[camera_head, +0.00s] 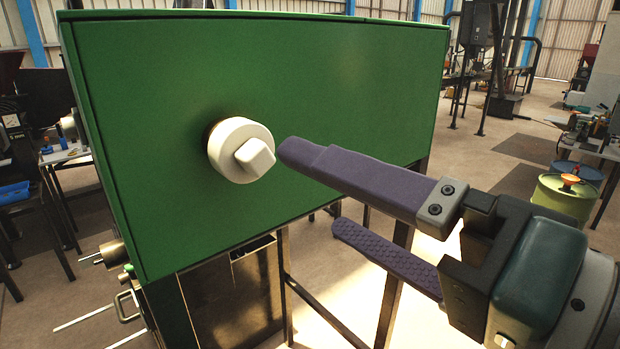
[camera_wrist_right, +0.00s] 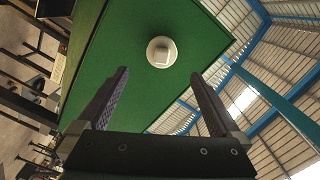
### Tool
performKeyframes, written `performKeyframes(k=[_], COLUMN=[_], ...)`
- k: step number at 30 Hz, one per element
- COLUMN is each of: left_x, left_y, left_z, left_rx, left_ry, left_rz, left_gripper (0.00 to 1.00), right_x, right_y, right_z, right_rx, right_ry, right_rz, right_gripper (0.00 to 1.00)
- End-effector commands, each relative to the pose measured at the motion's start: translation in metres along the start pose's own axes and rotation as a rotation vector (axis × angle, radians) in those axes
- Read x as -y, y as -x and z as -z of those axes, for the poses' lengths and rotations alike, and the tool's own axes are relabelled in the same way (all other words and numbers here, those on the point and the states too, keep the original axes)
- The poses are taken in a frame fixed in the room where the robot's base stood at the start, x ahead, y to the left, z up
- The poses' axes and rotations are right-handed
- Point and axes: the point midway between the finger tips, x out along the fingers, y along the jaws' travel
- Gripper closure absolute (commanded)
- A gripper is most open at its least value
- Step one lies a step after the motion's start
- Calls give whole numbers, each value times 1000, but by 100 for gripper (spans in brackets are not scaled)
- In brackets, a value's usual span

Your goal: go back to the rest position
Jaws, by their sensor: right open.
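A white round knob (camera_head: 241,151) with a raised square grip sits on the front of a green cabinet (camera_head: 330,70). My right gripper (camera_head: 308,190) comes in from the right in the head view. Its two purple fingers are apart and empty, with the upper fingertip close to the right of the knob. In the right wrist view the knob (camera_wrist_right: 161,52) lies ahead, beyond and between the open fingertips (camera_wrist_right: 160,75), and the gripper appears clear of it. My left gripper does not show in either view.
The cabinet stands on dark metal legs (camera_head: 397,285), with a metal bin (camera_head: 235,295) under it. Handles and rods (camera_head: 125,305) stick out at its lower left. A yellow-green drum (camera_head: 567,197) stands behind on the right. The floor between is open.

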Motion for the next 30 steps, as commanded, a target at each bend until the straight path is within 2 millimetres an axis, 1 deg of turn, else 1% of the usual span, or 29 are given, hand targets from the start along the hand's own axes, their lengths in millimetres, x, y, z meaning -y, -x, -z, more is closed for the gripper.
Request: performKeyframes(k=[2, 5, 6, 8, 9, 11, 12, 14, 15, 17, 18, 19, 21, 24, 27, 30], left_x=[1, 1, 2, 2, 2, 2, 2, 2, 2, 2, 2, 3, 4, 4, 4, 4], left_y=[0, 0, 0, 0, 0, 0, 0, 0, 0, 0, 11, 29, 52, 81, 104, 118], left_z=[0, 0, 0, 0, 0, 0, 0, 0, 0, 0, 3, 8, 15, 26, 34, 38], left_rx=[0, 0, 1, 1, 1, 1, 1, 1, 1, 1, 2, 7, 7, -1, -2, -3], left_ry=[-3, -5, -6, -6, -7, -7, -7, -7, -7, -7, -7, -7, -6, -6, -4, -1], left_rz=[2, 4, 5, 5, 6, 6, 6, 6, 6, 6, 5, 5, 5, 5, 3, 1], left_gripper=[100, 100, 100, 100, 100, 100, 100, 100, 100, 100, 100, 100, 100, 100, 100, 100], right_x=[-7, -31, -45, -69, -84, -105, -117, -133, -140, -149, -140, -123, -103, -79, -58, -46], right_y=[4, 19, 30, 52, 68, 96, 116, 148, 170, 204, 218, 215, 215, 215, 215, 215], right_z=[-11, -34, -44, -56, -62, -68, -70, -72, -73, -73, -66, -56, -44, -29, -17, -9], right_rx=[48, 173, 239, 346, 416, 520, 586, 683, 747, 843, 883, 875, 873, 873, 872, 872], right_ry=[57, 205, 277, 379, 437, 506, 541, 580, 595, 605, 607, 610, 610, 609, 609, 609], right_rz=[-45, -172, -244, -366, -448, -570, -649, -766, -842, -954, -1000, -990, -987, -986, -985, -985], right_gripper=[0, 0, 0, 0, 0, 0, 0, 0, 0, 0, 0, 0, 0, 0, 0, 0])
